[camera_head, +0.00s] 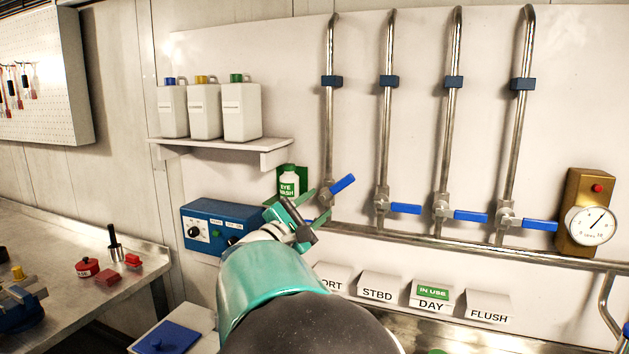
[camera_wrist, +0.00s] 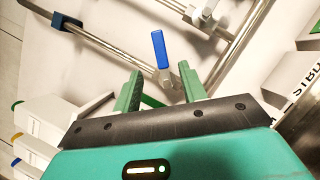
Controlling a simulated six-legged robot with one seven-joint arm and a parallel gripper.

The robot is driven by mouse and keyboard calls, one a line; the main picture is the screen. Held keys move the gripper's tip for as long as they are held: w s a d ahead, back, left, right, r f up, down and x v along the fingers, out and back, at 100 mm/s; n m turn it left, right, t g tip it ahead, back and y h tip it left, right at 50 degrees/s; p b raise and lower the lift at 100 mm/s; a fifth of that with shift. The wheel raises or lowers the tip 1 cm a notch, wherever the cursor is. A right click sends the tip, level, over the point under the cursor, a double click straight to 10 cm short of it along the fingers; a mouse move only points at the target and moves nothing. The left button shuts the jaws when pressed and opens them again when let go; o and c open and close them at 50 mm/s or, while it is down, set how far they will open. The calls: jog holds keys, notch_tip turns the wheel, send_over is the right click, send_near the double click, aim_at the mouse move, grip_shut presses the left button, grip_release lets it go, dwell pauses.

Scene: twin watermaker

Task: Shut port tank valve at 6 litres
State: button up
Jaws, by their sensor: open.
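Four metal pipes carry valves with blue levers. The leftmost valve, the port one (camera_head: 343,184), stands above a sign reading "ORT" (camera_head: 333,276), its left edge hidden by my arm. Its lever slants up to the right; the other three levers lie nearly level. My gripper (camera_head: 308,208) is open beside this valve, at its lower left. In the wrist view the port lever (camera_wrist: 158,48) shows ahead between the fingertips of my gripper (camera_wrist: 160,70); I cannot tell whether they touch it. The round gauge (camera_head: 590,225) has its needle pointing up and right; its figures are too small to read.
A blue control box (camera_head: 212,228) and a green eye wash bottle (camera_head: 289,183) are close to my arm. A shelf (camera_head: 225,146) with three jugs is above. The day sign (camera_head: 432,300) bears a green "IN USE" tag. A workbench (camera_head: 60,235) is at left.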

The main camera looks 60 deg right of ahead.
aim_at(342, 184)
jog(key=x, duration=1.3)
jog(key=shift+s+d+r, duration=0.1)
jog(key=shift+d, duration=0.1)
jog(key=shift+c, duration=0.2)
grip_shut()
